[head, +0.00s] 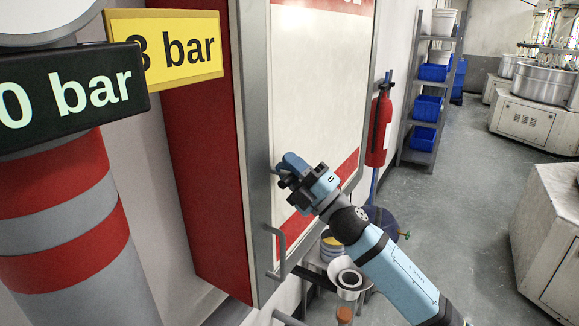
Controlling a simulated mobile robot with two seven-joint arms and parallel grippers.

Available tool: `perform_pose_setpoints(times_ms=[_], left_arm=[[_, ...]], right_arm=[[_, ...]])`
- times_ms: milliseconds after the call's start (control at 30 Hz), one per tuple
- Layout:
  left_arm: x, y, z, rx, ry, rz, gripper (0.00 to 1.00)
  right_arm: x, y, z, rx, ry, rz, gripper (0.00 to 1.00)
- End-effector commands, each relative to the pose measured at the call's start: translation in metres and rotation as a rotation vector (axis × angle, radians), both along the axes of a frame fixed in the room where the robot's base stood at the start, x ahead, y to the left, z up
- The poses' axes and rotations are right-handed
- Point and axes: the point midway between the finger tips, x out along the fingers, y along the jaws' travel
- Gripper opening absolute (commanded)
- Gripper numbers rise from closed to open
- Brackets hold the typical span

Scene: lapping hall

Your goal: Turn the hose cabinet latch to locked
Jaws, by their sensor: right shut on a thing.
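The hose cabinet (205,150) is a tall red box with a grey-framed door (315,90) that has a cream panel and red bands. The door looks closed. My right gripper (284,176) is at the left edge of the door frame, about mid-height, and is shut on the latch (291,161). The latch shows only as a small blue piece by the fingers. The gripper hides most of it, so I cannot tell its angle. My left gripper is not in view.
A grey pull handle (280,252) sticks out below the gripper. A striped red and grey column (65,220) with pressure signs stands close at left. A red extinguisher (380,128), shelves with blue bins (427,108) and a cart with pots (346,282) are beyond. Floor at right is partly clear.

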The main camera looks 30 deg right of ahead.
Motion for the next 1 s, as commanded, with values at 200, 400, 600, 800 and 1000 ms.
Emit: perform_pose_setpoints(times_ms=[200, 400, 600, 800, 1000], left_arm=[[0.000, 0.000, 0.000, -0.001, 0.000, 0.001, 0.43], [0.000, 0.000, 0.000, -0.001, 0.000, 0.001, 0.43], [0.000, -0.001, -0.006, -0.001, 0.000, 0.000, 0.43], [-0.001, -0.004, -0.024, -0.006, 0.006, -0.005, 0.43], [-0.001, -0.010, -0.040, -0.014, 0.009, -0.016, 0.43]], right_arm=[[0.000, 0.000, 0.001, 0.002, 0.000, 0.000, 0.45], [0.000, 0.000, 0.000, 0.001, 0.000, 0.001, 0.45], [-0.008, -0.005, -0.009, 0.000, 0.002, 0.001, 0.45], [-0.037, -0.021, -0.035, -0.001, 0.003, -0.001, 0.45], [-0.070, -0.040, -0.059, 0.001, 0.003, -0.001, 0.45]])
